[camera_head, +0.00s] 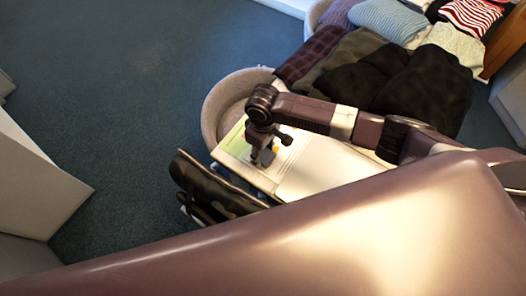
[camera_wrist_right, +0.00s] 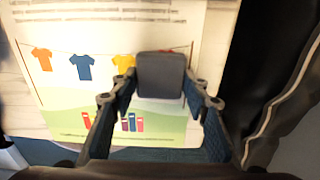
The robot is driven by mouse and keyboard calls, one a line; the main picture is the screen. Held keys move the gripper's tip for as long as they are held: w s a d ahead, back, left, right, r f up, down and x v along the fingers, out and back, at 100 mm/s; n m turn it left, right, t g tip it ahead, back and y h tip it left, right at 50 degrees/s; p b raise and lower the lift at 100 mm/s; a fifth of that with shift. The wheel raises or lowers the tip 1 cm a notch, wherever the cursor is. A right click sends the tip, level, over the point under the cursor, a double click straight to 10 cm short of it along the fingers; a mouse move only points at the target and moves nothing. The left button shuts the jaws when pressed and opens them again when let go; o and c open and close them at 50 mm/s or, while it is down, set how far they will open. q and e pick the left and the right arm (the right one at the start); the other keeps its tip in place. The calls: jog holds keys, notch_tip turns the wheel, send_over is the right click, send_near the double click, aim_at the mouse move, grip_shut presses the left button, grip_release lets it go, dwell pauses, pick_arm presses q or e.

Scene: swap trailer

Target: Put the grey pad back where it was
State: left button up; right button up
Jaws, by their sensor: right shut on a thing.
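The grey pad (camera_wrist_right: 160,75) is a small dark grey block with rounded corners. In the right wrist view it sits between the fingertips of my right gripper (camera_wrist_right: 160,95), which is shut on it. Behind the pad is a printed sheet or board (camera_wrist_right: 62,105) with a clothesline of coloured shirts and a green band. In the head view my right gripper (camera_head: 264,152) points down over this printed board (camera_head: 232,150). The pad is small and dark there, and I cannot tell whether it touches the board. My left gripper is not in view.
A round beige basket or seat (camera_head: 222,100) is behind the board. Dark folded clothes (camera_head: 420,85) and a pile of coloured clothes (camera_head: 390,18) lie at the upper right. A black patterned item (camera_head: 208,187) is left of the board. Carpet (camera_head: 130,90) is clear at the left.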

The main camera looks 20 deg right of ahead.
aim_at(263, 154)
jog(key=shift+f, duration=0.15)
jog(key=o, duration=1.1)
notch_tip(263, 154, up, 12)
jog(key=b, duration=0.1)
jog(key=shift+r, duration=0.2)
